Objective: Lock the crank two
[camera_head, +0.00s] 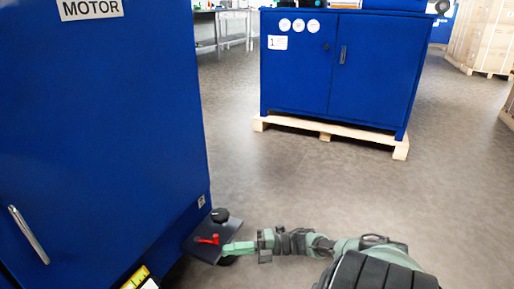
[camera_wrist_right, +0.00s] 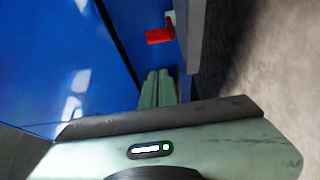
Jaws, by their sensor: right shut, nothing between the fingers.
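A dark plate (camera_head: 232,228) juts out beside the lower right edge of the blue MOTOR cabinet (camera_head: 110,120). It carries a red handle (camera_head: 207,240) and a round black knob (camera_head: 219,215). I cannot tell which part is crank two. My right gripper (camera_head: 230,249) is at the plate's near right side, close to the red handle. In the right wrist view its fingers (camera_wrist_right: 159,88) are together and empty, with the red handle (camera_wrist_right: 160,34) just beyond their tips. I cannot tell whether they touch the plate. My left gripper is out of view.
A second blue cabinet (camera_head: 340,65) stands on a wooden pallet (camera_head: 330,131) at the back. Wooden crates (camera_head: 485,35) are at the far right. The grey floor (camera_head: 430,205) between is clear. A yellow and black item (camera_head: 138,277) shows at the bottom edge.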

